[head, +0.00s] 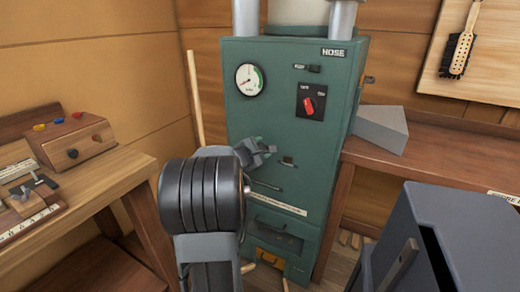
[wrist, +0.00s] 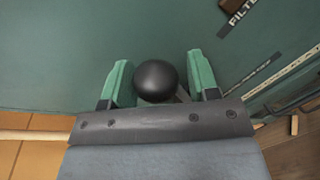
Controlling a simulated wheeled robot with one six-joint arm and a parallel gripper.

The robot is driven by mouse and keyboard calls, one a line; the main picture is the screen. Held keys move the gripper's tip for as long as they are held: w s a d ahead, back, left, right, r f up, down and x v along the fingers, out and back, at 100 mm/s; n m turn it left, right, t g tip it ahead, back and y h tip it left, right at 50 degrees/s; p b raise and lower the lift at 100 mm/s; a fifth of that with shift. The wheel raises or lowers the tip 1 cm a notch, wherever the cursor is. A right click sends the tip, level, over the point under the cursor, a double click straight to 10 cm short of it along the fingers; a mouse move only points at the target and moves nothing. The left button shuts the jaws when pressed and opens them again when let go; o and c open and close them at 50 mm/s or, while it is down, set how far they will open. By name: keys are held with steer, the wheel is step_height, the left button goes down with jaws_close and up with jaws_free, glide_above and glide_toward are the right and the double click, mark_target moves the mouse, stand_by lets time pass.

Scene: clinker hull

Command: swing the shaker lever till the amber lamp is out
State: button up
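A green cabinet (head: 290,130) marked HOSE stands in the middle of the head view. My gripper (head: 262,150) is close to its front, below the dial gauge. In the wrist view a round black knob (wrist: 156,82), seemingly the end of the shaker lever, sits between the two green finger pads of my gripper (wrist: 158,58). The fingers are apart, with a small gap on each side of the knob. The lever's shaft is mostly hidden under the knob. I cannot make out a lit amber lamp; a small orange-yellow patch (head: 270,259) shows low on the cabinet.
The cabinet front also has a gauge (head: 250,79) and a red switch (head: 309,105). A workbench (head: 125,172) with a wooden control box stands at left. A wooden counter (head: 450,160) with a grey wedge (head: 381,128) is at right. A dark grey bin (head: 440,235) is at front right.

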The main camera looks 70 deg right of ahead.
steer(key=shift+o, duration=0.8)
steer(key=shift+w+a+r, duration=0.1)
steer(key=shift+a, duration=0.1)
steer(key=p+v, duration=0.1)
steer(key=v, duration=1.2)
steer(key=shift+a+p, duration=0.25)
steer(key=shift+p, duration=0.1)
